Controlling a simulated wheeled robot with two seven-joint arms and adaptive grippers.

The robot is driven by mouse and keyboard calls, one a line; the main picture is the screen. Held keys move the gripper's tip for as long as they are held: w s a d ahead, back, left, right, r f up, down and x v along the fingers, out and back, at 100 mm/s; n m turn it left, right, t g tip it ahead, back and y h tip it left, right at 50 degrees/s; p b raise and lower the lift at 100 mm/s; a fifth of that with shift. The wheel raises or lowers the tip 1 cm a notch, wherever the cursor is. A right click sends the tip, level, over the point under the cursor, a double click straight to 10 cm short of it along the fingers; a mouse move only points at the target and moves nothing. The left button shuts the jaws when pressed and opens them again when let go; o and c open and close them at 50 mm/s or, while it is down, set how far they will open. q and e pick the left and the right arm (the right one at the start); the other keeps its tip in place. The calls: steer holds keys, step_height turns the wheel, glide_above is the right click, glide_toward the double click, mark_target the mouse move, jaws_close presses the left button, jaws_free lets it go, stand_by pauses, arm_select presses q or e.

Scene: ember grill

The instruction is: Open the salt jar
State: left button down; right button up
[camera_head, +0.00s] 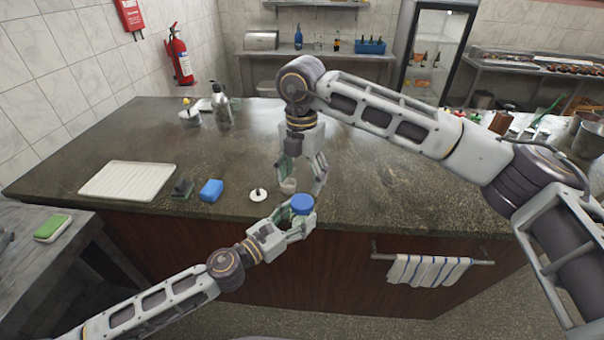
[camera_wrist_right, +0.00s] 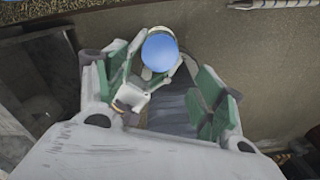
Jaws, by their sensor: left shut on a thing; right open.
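The salt jar has a round blue lid (camera_head: 302,204), which also shows in the right wrist view (camera_wrist_right: 160,51). Its body is mostly hidden by the fingers around it. My left gripper (camera_head: 296,228) is shut on the jar and holds it upright in front of the counter's near edge. My right gripper (camera_head: 303,180) is open and points down, just above and behind the lid. In the right wrist view its green-padded fingers stand wide apart, with the lid beyond them and nothing between the pads.
On the dark counter (camera_head: 130,130) are a white board (camera_head: 127,181), a blue block (camera_head: 211,190), a white disc with a dark knob (camera_head: 258,195) and a small pale cup (camera_head: 288,186). A striped towel (camera_head: 428,270) hangs on the counter's front. The counter's middle is clear.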

mark_target(302, 201)
steer(key=shift+f, duration=3.9)
steer(key=c, duration=1)
steer(key=shift+c, duration=0.3)
steer(key=shift+n, duration=0.3)
